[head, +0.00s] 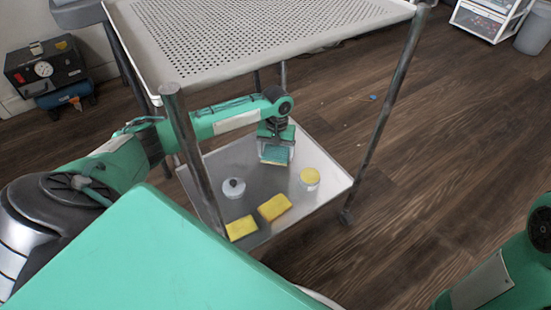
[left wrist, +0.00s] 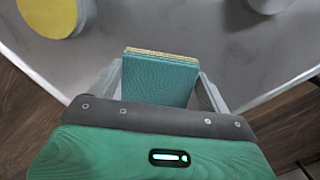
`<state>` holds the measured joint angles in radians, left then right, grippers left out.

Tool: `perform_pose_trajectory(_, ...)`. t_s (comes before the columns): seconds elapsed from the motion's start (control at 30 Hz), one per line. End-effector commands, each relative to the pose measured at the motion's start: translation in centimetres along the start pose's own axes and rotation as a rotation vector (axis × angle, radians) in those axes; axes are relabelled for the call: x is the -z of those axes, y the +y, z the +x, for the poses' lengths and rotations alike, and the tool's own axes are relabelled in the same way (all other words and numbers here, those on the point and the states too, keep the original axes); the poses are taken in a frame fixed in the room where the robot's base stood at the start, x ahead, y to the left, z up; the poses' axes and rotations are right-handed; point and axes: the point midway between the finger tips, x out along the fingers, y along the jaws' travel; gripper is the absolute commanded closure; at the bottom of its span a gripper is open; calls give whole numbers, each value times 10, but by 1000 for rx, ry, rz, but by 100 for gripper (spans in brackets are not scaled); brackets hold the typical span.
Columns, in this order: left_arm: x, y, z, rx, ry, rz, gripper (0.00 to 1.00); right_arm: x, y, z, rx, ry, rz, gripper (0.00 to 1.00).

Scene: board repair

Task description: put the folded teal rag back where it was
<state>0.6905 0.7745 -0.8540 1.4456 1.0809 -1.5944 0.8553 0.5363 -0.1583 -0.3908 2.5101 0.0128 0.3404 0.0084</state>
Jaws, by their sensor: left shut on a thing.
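The folded teal rag (left wrist: 160,80) is between the fingers of my left gripper (head: 275,153), which is shut on it. A thin yellowish edge shows along its far end in the left wrist view. In the head view the rag (head: 273,162) is low over the back part of the cart's lower metal tray (head: 225,165). I cannot tell whether it touches the tray. My left arm reaches in beneath the perforated top shelf. My right gripper is out of view; only part of the right arm shows at the lower right.
On the lower tray are a white round container (head: 233,188), a yellow-topped jar (head: 309,178) and two yellow sponges, one left (head: 241,228) and one right (head: 274,207). The perforated top shelf (head: 260,35) and cart posts (head: 385,110) enclose the space. The tray's middle is bare.

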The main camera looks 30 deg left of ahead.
Motion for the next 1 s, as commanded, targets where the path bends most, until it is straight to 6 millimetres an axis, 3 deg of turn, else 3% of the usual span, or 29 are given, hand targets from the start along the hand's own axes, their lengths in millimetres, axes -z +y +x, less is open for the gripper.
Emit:
perform_pose_trajectory(0.03,1,0,13,0,-1,0,40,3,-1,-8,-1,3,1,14)
perform_pose_trajectory(0.1,2,0,20,0,-1,1,40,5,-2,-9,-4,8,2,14)
perform_pose_trajectory(0.5,2,0,22,1,-2,0,40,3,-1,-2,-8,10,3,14)
perform_pose_trajectory(0.53,3,0,23,1,-1,0,13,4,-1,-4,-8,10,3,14)
perform_pose_trajectory(0.6,3,0,23,1,-1,0,0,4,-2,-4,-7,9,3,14)
perform_pose_trajectory(0.93,3,0,21,0,1,1,0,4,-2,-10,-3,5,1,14)
perform_pose_trajectory(1.0,2,0,10,-1,1,0,0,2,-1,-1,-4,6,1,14)
